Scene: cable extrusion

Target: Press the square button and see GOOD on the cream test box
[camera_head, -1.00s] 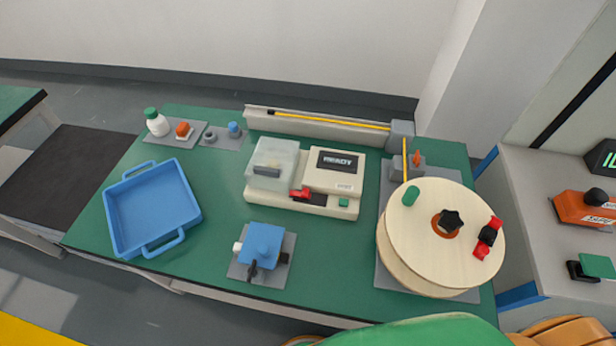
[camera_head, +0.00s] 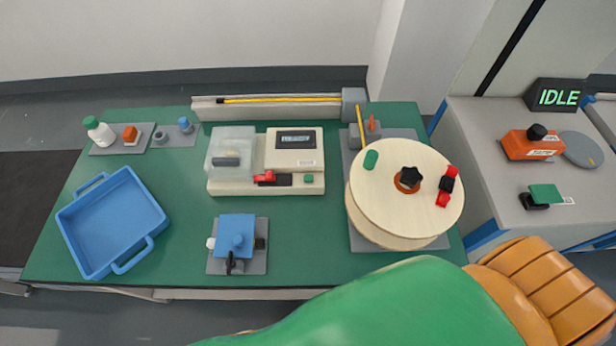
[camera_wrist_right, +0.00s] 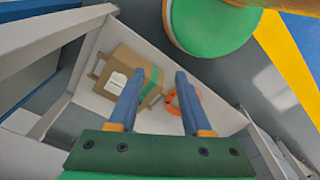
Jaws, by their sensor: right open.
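The cream test box (camera_head: 295,149) stands near the middle of the green table. Its dark display (camera_head: 295,139) carries text too small to read for certain. A small green square button (camera_head: 309,179) sits at its front right. Beside it are a red part (camera_head: 264,176) and a translucent cover (camera_head: 230,150). My right gripper (camera_wrist_right: 160,90) is open in the right wrist view, with nothing between its fingers. It faces the floor area with a cardboard box below. My left gripper is not in view. My green and orange arm covers the front right of the head view.
A wooden spool (camera_head: 400,180) stands to the right of the test box, with a blue tray (camera_head: 112,220) at the left and a blue fixture (camera_head: 236,235) in front. A side bench (camera_head: 490,160) at the right holds an IDLE display (camera_head: 558,97).

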